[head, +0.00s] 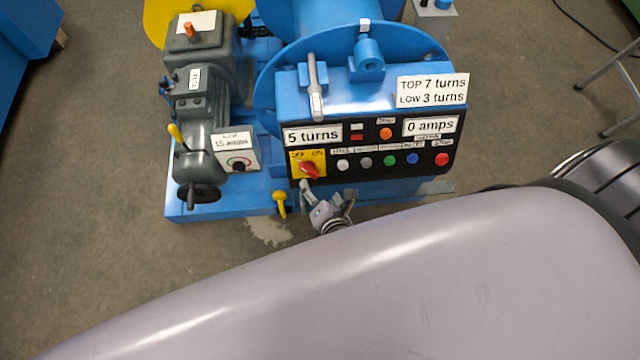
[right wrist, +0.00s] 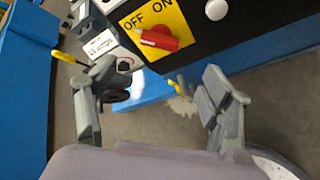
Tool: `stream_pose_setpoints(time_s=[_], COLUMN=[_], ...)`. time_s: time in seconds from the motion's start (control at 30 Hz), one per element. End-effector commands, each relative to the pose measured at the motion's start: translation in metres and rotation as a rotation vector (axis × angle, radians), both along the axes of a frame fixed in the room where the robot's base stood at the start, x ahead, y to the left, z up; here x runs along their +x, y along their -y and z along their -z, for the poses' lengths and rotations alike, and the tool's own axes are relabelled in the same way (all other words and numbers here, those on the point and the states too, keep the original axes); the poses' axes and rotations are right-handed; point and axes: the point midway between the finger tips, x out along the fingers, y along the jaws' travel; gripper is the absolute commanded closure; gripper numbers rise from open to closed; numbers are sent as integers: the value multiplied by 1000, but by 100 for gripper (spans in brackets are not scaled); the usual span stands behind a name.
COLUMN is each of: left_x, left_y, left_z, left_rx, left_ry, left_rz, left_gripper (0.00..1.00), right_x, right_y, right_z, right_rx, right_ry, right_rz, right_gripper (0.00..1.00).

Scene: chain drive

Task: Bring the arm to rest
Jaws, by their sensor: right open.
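My right gripper (head: 328,195) is in front of the lower left part of the control panel, just below the red OFF/ON switch (head: 310,169) on its yellow plate. In the right wrist view the gripper (right wrist: 150,98) is open, with nothing between its fingers. The red switch (right wrist: 158,39) shows beyond the fingertips, apart from them, with its handle lying roughly across the plate. My right arm (head: 350,280) fills the lower part of the head view. My left gripper is not in view.
The blue machine's panel (head: 375,160) has several coloured buttons and signs reading "5 turns" and "0 amps". A grey motor unit with a handwheel (head: 199,191) stands left. A yellow-handled lever (head: 279,203) is close to the gripper. The floor (head: 90,200) at left is clear.

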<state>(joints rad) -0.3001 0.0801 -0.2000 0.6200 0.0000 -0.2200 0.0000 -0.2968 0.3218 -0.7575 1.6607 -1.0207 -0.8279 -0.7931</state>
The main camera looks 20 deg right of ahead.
Motion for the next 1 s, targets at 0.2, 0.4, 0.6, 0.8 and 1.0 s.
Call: stream_pose_setpoints(time_s=[0.2, 0.4, 0.6, 0.8, 1.0], left_x=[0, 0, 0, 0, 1], left_y=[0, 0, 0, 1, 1], left_z=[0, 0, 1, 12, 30], left_rx=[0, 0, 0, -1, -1], left_ry=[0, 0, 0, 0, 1], left_rz=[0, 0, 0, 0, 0], left_gripper=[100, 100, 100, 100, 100], right_x=[-1, 0, -1, -23, -96], right_y=[0, 0, 2, 28, 76], right_z=[-1, -1, 5, 84, 211], right_rx=[-1, 0, 7, 149, 476], right_ry=[0, 0, -9, -163, -410], right_rz=[-1, 0, 7, 165, 608], right_gripper=[26, 26, 26, 26, 26])
